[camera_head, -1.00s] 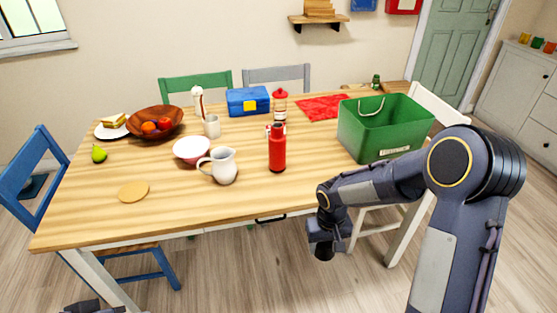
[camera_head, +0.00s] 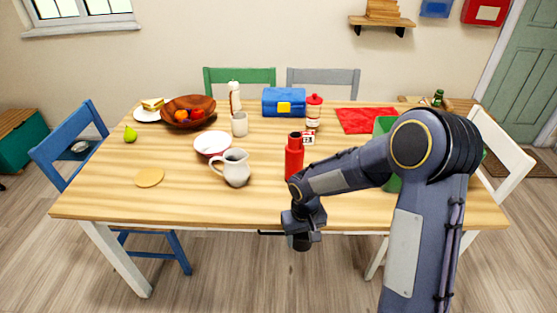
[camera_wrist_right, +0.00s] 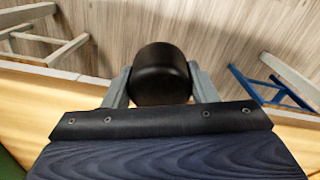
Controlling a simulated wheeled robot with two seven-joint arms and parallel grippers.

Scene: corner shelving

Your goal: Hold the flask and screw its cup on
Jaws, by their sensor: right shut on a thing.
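The red flask (camera_head: 294,160) stands upright near the front edge of the table, its narrower dark-topped neck uncovered. My right gripper (camera_head: 302,238) is at the table's front edge, below and slightly right of the flask in the head view, apart from it. In the right wrist view, my right gripper (camera_wrist_right: 161,88) is shut on a black round cup (camera_wrist_right: 160,72), one finger on each side. In the head view the cup is hard to tell from the dark gripper. My left gripper is not in view.
A white jug (camera_head: 236,169) stands left of the flask. The table's front left (camera_head: 120,205) is clear.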

